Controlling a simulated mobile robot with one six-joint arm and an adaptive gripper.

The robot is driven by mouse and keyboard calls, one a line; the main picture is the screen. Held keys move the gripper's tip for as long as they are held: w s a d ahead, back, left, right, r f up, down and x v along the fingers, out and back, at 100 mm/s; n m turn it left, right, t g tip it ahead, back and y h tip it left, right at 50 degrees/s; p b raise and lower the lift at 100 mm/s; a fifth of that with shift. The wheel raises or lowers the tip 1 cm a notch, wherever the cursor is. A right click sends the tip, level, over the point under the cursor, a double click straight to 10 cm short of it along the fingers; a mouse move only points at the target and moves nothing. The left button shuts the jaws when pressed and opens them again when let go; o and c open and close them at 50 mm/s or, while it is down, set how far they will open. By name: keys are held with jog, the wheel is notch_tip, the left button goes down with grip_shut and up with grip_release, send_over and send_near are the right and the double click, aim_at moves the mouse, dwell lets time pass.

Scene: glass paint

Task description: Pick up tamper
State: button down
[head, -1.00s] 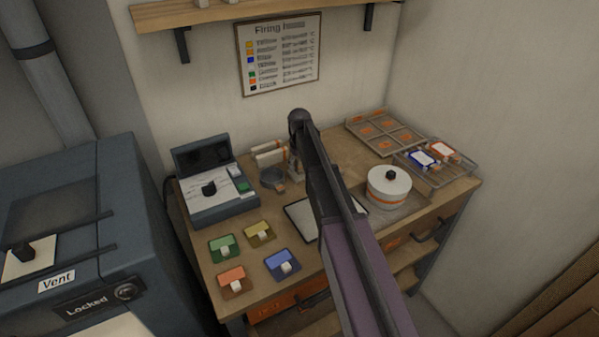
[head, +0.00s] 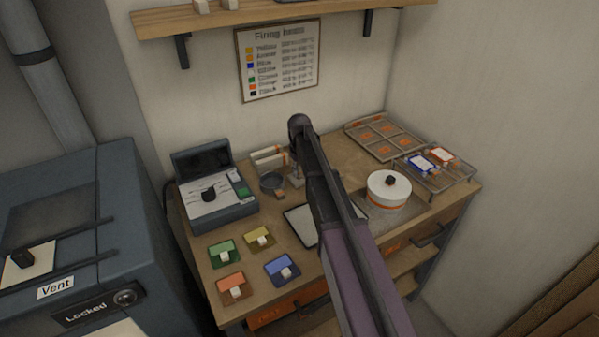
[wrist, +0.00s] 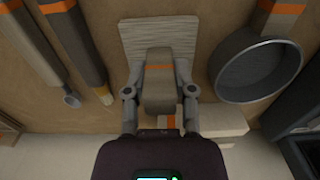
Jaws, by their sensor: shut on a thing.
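The tamper's grey handle with an orange band (wrist: 158,90) shows in the middle of the wrist view. A pale, flat, square plate (wrist: 158,30) lies at its far end. My gripper (wrist: 160,80) is shut on the handle, one finger on each side. In the head view, my gripper (head: 295,165) is at the back of the table, beside a small round sieve (head: 272,181). There my arm hides most of the tamper. I cannot tell whether the plate touches the table.
The sieve (wrist: 258,70) is close on the right in the wrist view, and long-handled tools (wrist: 75,45) lie on the left. A control box (head: 208,190), coloured sample cards (head: 225,254) and a white lidded pot (head: 389,190) stand on the table (head: 350,160).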

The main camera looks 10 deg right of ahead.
jog(key=shift+r+p, duration=1.3)
jog(key=shift+r, duration=0.1)
jog(key=s, duration=0.5)
jog(key=s+a+r+p, duration=0.1)
jog(key=s, duration=0.4)
jog(key=s+a+r+p, duration=0.1)
jog(key=s, duration=0.5)
jog(key=c, duration=1.3)
grip_release()
grip_shut()
notch_tip(320, 180, up, 9)
jog(key=p, duration=0.8)
jog(key=shift+p, duration=0.4)
jog(key=shift+f, duration=0.2)
